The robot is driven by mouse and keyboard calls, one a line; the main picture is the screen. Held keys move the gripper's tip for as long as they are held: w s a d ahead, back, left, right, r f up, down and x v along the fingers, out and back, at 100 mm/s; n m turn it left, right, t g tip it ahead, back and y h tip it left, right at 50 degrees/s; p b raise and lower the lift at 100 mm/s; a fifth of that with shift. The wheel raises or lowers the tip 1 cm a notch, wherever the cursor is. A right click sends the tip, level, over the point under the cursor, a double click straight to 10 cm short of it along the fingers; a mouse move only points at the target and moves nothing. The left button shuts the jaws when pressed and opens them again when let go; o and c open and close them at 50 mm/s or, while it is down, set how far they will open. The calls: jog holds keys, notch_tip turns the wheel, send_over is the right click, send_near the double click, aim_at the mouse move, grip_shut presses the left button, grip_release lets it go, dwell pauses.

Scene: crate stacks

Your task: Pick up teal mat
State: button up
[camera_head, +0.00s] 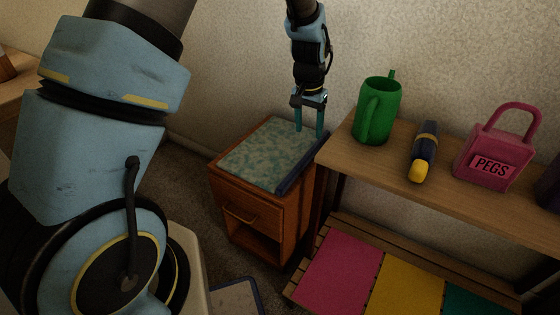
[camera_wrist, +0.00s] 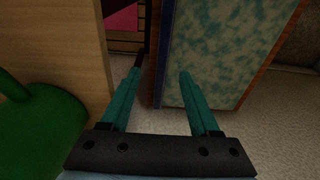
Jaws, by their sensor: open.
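My gripper (camera_head: 309,132) is open and empty, pointing down at the mat's right edge. In the wrist view its teal fingers (camera_wrist: 160,75) appear on either side of the navy strip; I cannot tell whether they touch it. A plain teal panel (camera_head: 480,302) lies on the low slatted rack, partly cut off.
The wooden cabinet (camera_head: 250,207) stands close beside a wooden shelf (camera_head: 398,151). Pink (camera_head: 340,268) and yellow (camera_head: 406,288) panels lie below.

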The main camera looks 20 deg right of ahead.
send_over(307, 156)
jog(key=s, duration=0.1)
notch_tip(307, 156, down, 5)
jog(key=shift+a+f, duration=0.15)
jog(key=shift+w+f+b, duration=0.15)
jog(key=shift+f+b, duration=0.05)
jog(key=shift+f, duration=0.7)
jog(key=shift+w+f+b, duration=0.2)
jog(key=shift+f+b, duration=0.05)
jog(key=shift+f, duration=0.65)
jog(key=shift+w+f+b, duration=0.15)
jog(key=shift+f+b, duration=0.05)
jog(key=shift+f, duration=0.7)
jog(key=shift+r, duration=0.1)
grip_shut()
